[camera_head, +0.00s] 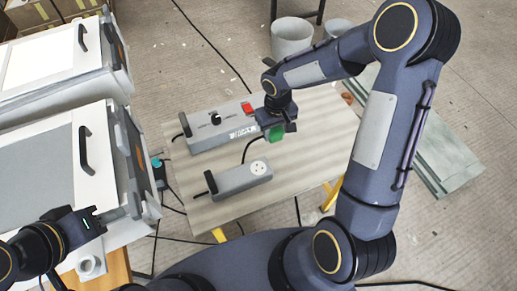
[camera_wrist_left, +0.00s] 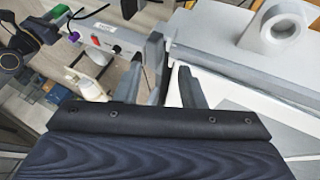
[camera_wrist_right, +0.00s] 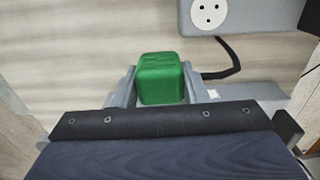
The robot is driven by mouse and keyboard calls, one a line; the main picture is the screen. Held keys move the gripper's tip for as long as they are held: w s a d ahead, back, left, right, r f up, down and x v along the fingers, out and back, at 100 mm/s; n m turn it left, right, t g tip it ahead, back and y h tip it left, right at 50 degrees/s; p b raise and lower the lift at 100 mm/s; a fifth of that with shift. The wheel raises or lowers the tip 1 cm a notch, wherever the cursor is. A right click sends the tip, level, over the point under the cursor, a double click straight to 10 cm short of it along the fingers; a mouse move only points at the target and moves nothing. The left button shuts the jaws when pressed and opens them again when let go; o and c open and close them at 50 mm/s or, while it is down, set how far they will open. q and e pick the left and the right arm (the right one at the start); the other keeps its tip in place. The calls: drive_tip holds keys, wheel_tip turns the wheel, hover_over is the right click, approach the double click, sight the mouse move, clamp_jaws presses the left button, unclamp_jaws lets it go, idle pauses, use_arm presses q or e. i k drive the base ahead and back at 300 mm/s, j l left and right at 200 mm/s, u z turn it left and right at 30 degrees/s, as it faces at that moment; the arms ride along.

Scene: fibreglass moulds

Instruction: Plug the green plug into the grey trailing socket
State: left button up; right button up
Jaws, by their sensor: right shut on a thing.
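The green plug (camera_head: 277,133) is held over the board by my right gripper (camera_head: 275,130). In the right wrist view the green plug (camera_wrist_right: 162,80) sits between the two fingers of the shut gripper (camera_wrist_right: 160,85). The grey trailing socket (camera_head: 228,184) lies on the board nearer to me, with a round white socket face (camera_head: 258,168) pointing up. Its face also shows at the top of the right wrist view (camera_wrist_right: 208,14), apart from the plug. The plug's pins are hidden. My left gripper (camera_head: 112,213) is empty beside the white moulds, its fingers apart in the left wrist view (camera_wrist_left: 171,78).
A grey box (camera_head: 215,138) with a black knob and red switch lies behind the socket. A black cable (camera_wrist_right: 225,68) curves between the plug and socket. White moulds with black handles (camera_head: 84,148) stand at left. Grey buckets (camera_head: 291,37) stand behind the board.

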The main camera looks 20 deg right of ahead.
sight(221, 186)
drive_tip(key=k, duration=1.25)
drive_tip(key=u, duration=2.4)
drive_tip(key=k+l, duration=0.15)
drive_tip(key=l, duration=0.25)
drive_tip(key=k+l, duration=0.15)
drive_tip(key=l, duration=0.2)
drive_tip(key=k+l, duration=0.15)
drive_tip(key=l, duration=0.25)
drive_tip(key=k+l, duration=0.15)
drive_tip(key=l, duration=0.2)
drive_tip(key=k+l, duration=0.15)
drive_tip(key=l, duration=0.25)
drive_tip(key=k+l, duration=0.1)
drive_tip(key=l, duration=0.25)
drive_tip(key=k+l, duration=0.15)
drive_tip(key=l, duration=0.25)
